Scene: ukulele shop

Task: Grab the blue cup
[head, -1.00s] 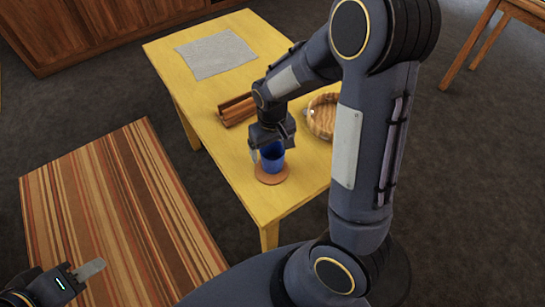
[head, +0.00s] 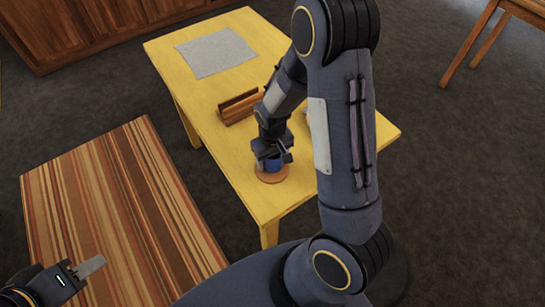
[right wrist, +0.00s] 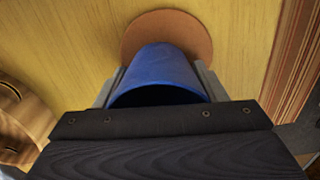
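The blue cup (head: 273,166) stands upright on a round brown coaster (head: 272,177) near the front end of the yellow table. My right gripper (head: 273,160) is lowered over it, with one finger on each side. In the right wrist view, the cup (right wrist: 160,75) lies between the two grey fingers, with no clear gap at either side; whether they press on it I cannot tell. The gripper body hides part of the cup.
The yellow table (head: 230,160) also bears a grey cloth (head: 216,54) and a wooden holder (head: 240,106).

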